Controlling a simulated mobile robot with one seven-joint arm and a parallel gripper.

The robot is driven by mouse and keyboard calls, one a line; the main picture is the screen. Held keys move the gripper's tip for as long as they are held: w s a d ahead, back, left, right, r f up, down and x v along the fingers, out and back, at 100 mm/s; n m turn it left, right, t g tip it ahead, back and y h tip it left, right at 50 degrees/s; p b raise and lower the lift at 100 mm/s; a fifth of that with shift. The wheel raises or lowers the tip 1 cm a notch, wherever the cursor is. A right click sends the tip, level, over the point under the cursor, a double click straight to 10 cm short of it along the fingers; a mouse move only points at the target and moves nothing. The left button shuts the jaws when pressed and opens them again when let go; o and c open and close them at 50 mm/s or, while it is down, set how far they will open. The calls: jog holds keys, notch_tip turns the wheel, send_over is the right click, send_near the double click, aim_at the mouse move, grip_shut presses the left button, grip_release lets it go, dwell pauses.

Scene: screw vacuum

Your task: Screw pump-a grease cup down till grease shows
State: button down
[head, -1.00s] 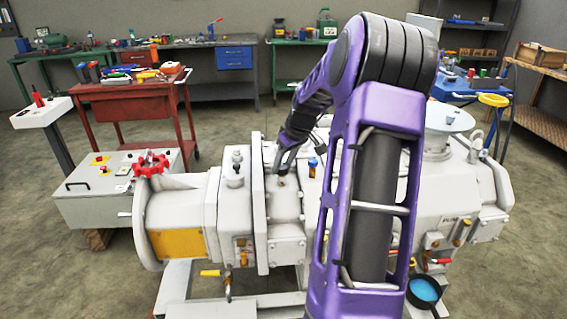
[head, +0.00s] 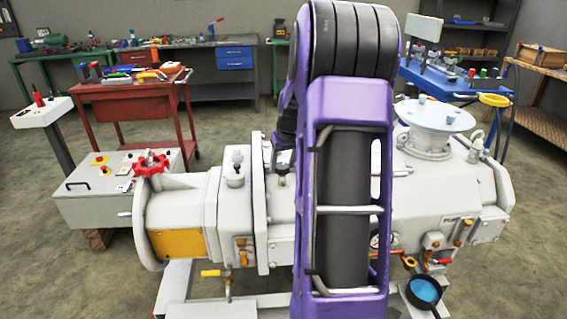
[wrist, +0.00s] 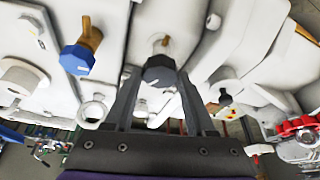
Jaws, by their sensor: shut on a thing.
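The pump (head: 225,215) is a large pale grey machine across the middle of the head view. In the wrist view a black-capped grease cup (wrist: 159,72) stands between my gripper's fingers (wrist: 157,80), with a brass stem (wrist: 163,44) beyond it. My gripper is shut on this black cap. A second cup with a blue cap (wrist: 77,58) and brass stem is to the left in the wrist view, apart from the fingers. In the head view my arm hides most of my gripper and the blue cup. I see no grease, and I cannot read any pump label.
A red handwheel (head: 151,164) is at the pump's left end. A round flange (head: 435,118) with loose parts on top is at the right. A pan of blue liquid (head: 424,292) stands at the lower right. A red cart (head: 130,105) and benches stand behind.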

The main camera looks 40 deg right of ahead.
jog(key=m, duration=0.1)
jog(key=m+h, duration=0.1)
jog(key=m, duration=0.1)
jog(key=shift+w+a+r+m+p, duration=0.1)
jog(key=shift+w+a+m+p, duration=0.1)
jog(key=shift+m+p, duration=0.15)
jog(key=shift+m+g+h+p, duration=0.4)
jog(key=shift+m+g+h, duration=0.25)
jog(key=shift+m, duration=1)
jog(key=shift+c, duration=1.1)
grip_release()
jog(key=shift+s, duration=0.1)
jog(key=p+v, duration=0.2)
jog(key=v, duration=1.5)
jog(key=shift+r, duration=0.15)
